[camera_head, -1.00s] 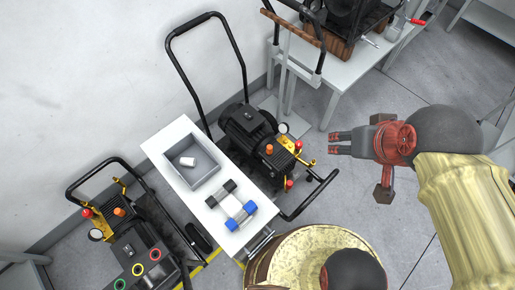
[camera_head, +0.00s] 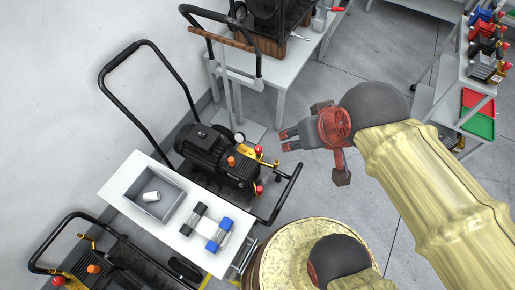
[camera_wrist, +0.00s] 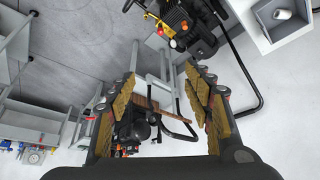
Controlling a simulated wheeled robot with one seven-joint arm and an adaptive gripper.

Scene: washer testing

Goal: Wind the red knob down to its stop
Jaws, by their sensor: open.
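A black machine (camera_head: 207,150) with a looped handle stands behind the white table. I cannot tell which red one the task means. My gripper (camera_head: 285,140) is open and empty, apart from the machine, just above and right of the upper red knob in the picture. In the wrist view my open fingers (camera_wrist: 163,75) frame the floor and a table behind. The machine shows at the top there, with small red knobs (camera_wrist: 160,32).
A white table (camera_head: 125,182) holds a grey bin (camera_head: 170,186) with a white cylinder and dark and blue blocks. A similar machine (camera_head: 110,280) is at the lower left. A grey table (camera_head: 290,55) stands behind; shelves (camera_head: 460,100) are at the right. Floor right of the machine is clear.

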